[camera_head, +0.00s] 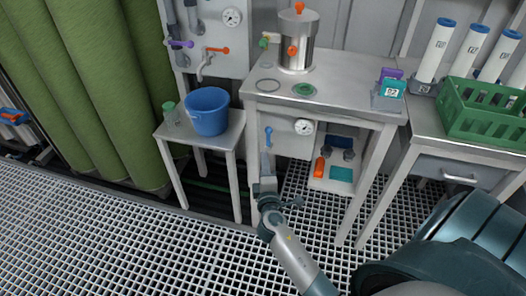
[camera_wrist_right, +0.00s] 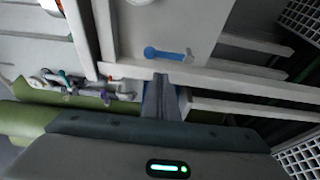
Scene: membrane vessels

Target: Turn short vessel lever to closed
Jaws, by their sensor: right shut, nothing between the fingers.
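A short steel vessel (camera_head: 297,38) with orange knobs stands on the middle table. A blue lever (camera_head: 268,136) is on a pale panel (camera_head: 288,146) below the tabletop, next to a round gauge (camera_head: 304,127). I cannot tell which lever the task names. In the right wrist view the blue lever (camera_wrist_right: 165,54) lies sideways across the picture, just beyond the fingers. My right gripper (camera_head: 267,160) is shut and empty, just below the lever; its narrow fingers also show in the right wrist view (camera_wrist_right: 161,82). They look apart from the lever. My left gripper is not in view.
A blue bucket (camera_head: 208,112) stands on a small side table left of my right arm. The middle table's edge (camera_head: 320,108) overhangs the panel. A low shelf (camera_head: 337,184) holds small items. A green crate (camera_head: 488,112) is at right.

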